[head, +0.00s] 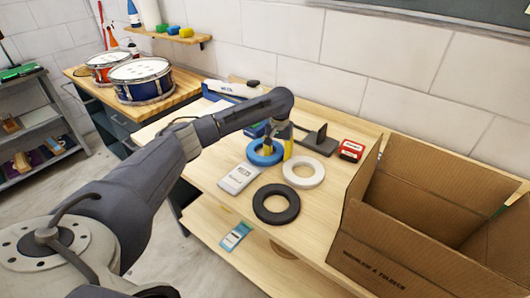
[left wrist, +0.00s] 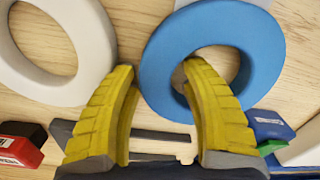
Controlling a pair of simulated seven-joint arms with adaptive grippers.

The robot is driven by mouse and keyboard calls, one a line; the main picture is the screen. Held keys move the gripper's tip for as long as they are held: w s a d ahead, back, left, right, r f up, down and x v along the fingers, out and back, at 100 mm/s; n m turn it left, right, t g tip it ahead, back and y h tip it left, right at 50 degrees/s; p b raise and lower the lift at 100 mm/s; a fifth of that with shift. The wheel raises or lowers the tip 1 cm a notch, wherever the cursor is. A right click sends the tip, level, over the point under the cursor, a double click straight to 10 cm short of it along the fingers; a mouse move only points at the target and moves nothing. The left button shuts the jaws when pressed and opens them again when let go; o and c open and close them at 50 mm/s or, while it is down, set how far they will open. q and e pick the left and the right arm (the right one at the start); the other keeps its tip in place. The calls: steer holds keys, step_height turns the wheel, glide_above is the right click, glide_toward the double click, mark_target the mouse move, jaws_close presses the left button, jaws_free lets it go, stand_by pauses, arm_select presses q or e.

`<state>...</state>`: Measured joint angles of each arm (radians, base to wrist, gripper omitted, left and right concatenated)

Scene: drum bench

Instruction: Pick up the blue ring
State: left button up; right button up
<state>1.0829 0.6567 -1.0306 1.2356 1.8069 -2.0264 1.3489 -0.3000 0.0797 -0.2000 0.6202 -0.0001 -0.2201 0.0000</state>
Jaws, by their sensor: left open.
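The blue ring (head: 253,155) lies flat on the wooden bench, left of the white ring (head: 316,179) and behind the black ring (head: 258,209). My left gripper (head: 278,146) is open over the blue ring's side nearest the white ring. In the left wrist view, the yellow fingers (left wrist: 157,72) straddle part of the blue ring (left wrist: 262,45). One fingertip is over its hole, the other is outside, between it and the white ring (left wrist: 85,25). I cannot tell whether they touch it. My right gripper is not in view.
An open cardboard box (head: 375,245) stands at the right. A white card-like box (head: 239,178) lies left of the rings, with a red box (head: 351,150) and a dark stand (head: 316,141) behind them. Drums (head: 140,81) sit on another bench at the far left.

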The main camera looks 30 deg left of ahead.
arm_select(q)
steer(key=shift+c, duration=0.4)
steer(key=c, duration=0.5)
steer(key=shift+r, duration=0.1)
